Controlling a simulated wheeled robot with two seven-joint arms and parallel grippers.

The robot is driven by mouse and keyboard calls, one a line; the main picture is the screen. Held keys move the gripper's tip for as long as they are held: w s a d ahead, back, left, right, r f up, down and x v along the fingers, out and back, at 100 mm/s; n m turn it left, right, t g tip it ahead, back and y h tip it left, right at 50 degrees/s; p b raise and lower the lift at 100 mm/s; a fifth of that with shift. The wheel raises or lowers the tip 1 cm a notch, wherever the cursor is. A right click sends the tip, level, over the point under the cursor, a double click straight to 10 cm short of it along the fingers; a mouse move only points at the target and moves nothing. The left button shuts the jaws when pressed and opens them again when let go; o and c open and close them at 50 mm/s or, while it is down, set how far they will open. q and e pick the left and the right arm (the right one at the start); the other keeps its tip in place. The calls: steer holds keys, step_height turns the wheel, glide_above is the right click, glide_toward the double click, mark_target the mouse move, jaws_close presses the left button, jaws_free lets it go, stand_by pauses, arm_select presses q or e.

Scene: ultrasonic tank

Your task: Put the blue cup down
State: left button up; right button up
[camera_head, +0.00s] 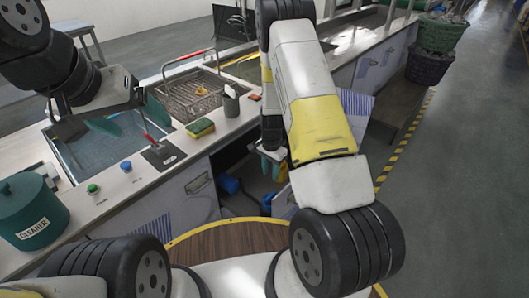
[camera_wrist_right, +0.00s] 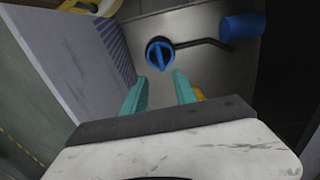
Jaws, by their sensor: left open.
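I cannot make out a blue cup for certain in either view. A blue cylinder (camera_head: 228,184) shows inside the open cabinet under the counter, and in the right wrist view (camera_wrist_right: 242,25) a dark pipe joins it to a blue knob (camera_wrist_right: 160,53). My right gripper (camera_head: 271,164) reaches down at the cabinet opening. In the right wrist view (camera_wrist_right: 160,92) its teal fingers are apart with nothing held between them, and the knob lies beyond them. My left gripper (camera_head: 132,119) is open and empty above the counter, by the water-filled tank (camera_head: 72,158).
The counter holds a wire basket (camera_head: 190,95), a grey cup (camera_head: 231,101) with items, a sponge (camera_head: 200,127), a red-handled switch (camera_head: 158,148), green (camera_head: 93,188) and blue (camera_head: 126,165) buttons, and a teal cleaner pot (camera_head: 32,212). The cabinet door stands beside my right arm.

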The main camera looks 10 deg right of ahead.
steer(key=s+a+r+n+t+y, duration=0.1)
steer(key=s+r+n+t, duration=0.15)
steer(key=r, duration=1.15)
steer(key=s+a+r+n+t+y, duration=0.1)
steer(key=s+r+n, duration=0.15)
steer(key=r, duration=1.25)
steer(key=s+r+n+t, duration=0.1)
steer(key=s+r+n, duration=0.2)
steer(key=s+r, duration=0.4)
steer(key=s+r+n+t, duration=0.1)
steer(key=s+r+n, duration=0.2)
steer(key=s+r, duration=0.4)
steer(key=s, duration=0.5)
steer(key=shift+s+t, duration=0.15)
steer(key=shift+t, duration=0.2)
steer(key=shift+a, duration=0.1)
